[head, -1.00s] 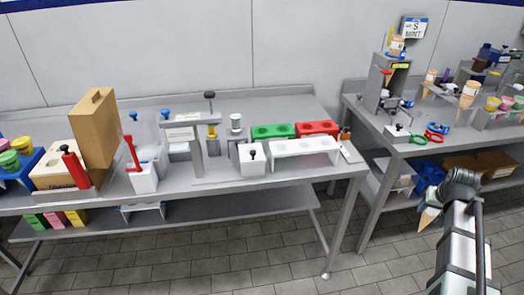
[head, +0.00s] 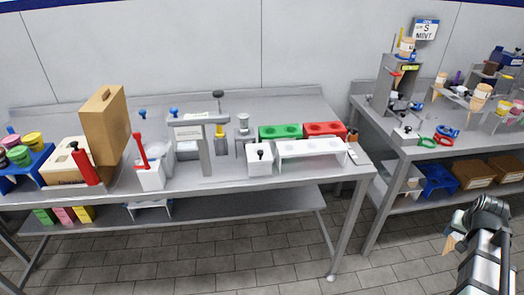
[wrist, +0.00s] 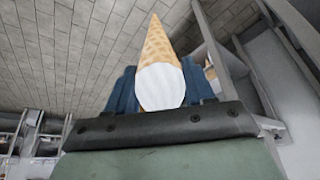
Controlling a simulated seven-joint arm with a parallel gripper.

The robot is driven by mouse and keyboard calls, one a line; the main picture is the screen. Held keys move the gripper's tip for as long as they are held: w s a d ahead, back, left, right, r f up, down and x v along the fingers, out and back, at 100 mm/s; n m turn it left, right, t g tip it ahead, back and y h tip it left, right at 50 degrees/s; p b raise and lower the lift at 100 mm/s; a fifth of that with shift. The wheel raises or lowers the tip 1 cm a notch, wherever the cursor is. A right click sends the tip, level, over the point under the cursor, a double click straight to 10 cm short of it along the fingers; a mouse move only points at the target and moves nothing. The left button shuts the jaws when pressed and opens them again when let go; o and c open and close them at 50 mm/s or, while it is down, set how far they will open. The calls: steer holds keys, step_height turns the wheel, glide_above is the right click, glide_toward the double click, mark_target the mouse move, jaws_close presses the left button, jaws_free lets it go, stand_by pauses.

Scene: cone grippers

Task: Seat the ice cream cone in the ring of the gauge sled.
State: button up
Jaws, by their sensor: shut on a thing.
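My gripper (wrist: 160,72) is shut on an ice cream cone (wrist: 158,45). In the wrist view the cone has a tan waffle tip pointing up the picture and a white lower part facing the camera, between the blue fingers. In the head view my gripper (head: 462,236) is at the lower right, over the tiled floor in front of the right table, with the held cone (head: 449,244) partly hidden. I cannot tell surely which fixture is the gauge sled; a grey upright stand (head: 384,85) with a yellow label is on the right table, well apart from my gripper.
The right table (head: 433,152) also bears a cone stand with other cones (head: 478,97), and green (head: 426,141) and red rings. The left table (head: 230,181) holds a white rack (head: 312,148), a grey post fixture (head: 206,150) and a brown box (head: 104,125). Open floor lies in front.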

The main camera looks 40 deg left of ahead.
stand_by(0.3)
steer(key=s+r, duration=0.3)
steer(key=s, duration=0.4)
steer(key=w+a+r+n, duration=0.1)
steer(key=w+a+r, duration=0.25)
steer(key=a, duration=0.45)
steer(key=w+a+r+n, duration=0.1)
steer(key=w+a+r, duration=0.25)
steer(key=a, duration=0.45)
steer(key=a+r+n+y, duration=0.1)
steer(key=a+r, duration=0.4)
steer(key=a, duration=0.6)
steer(key=s+a+r+n+y, duration=0.15)
steer(key=a+r, duration=0.25)
steer(key=a, duration=0.7)
steer(key=a+r+n, duration=0.2)
steer(key=a+r, duration=0.3)
steer(key=a, duration=0.6)
steer(key=s+a+r+n+g+y, duration=0.1)
steer(key=s+a+n, duration=0.2)
steer(key=s+a, duration=0.45)
steer(key=s+a+r+n+g+y, duration=0.1)
steer(key=s+a+n, duration=0.25)
steer(key=a, duration=0.75)
step_height(320, 180, down, 8)
steer(key=m, duration=0.1)
steer(key=shift+s, duration=0.35)
steer(key=shift+f+h, duration=0.25)
steer(key=shift+f, duration=1.75)
